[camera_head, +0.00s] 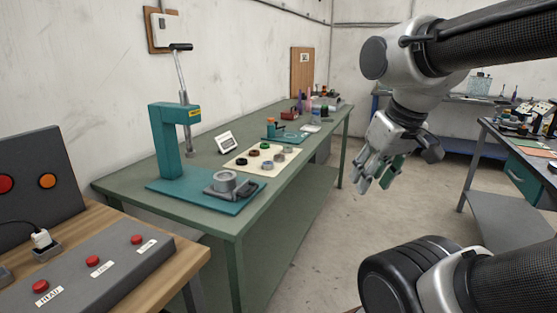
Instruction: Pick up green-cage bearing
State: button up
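A small ring with green on it (266,146), which looks like the green-cage bearing, lies at the back of a cream mat (240,165) on the green workbench. Other small rings lie around it, including a reddish-brown one (253,152), a dark one (241,161) and several grey ones (279,157). My gripper (374,182) hangs in the air to the right of the bench, well apart from the mat. Its fingers look spread, with nothing clearly held. A green patch shows at one finger; I cannot tell what it is.
A small white display (226,142) stands behind the mat. A wooden control desk (150,270) is at front left. Open floor (325,235) lies right of the bench.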

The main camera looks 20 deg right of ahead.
aim_at(287, 149)
jog(key=i+l+u, duration=0.1)
jog(key=i+l, duration=0.15)
jog(key=i+l+u, duration=0.15)
jog(key=l, duration=0.35)
jog(key=i+l+u, duration=0.1)
jog(key=i+l, duration=0.15)
jog(key=l, duration=0.15)
jog(key=i+l+u, duration=0.1)
jog(key=l, duration=0.35)
jog(key=i+l+u, duration=0.1)
jog(key=i+l, duration=0.2)
jog(key=l, duration=0.15)
jog(key=i+l+u, duration=0.15)
jog(key=l, duration=0.3)
jog(key=i+l+u, duration=0.1)
jog(key=l, duration=0.4)
jog(key=i+l+u, duration=0.1)
jog(key=l, duration=0.35)
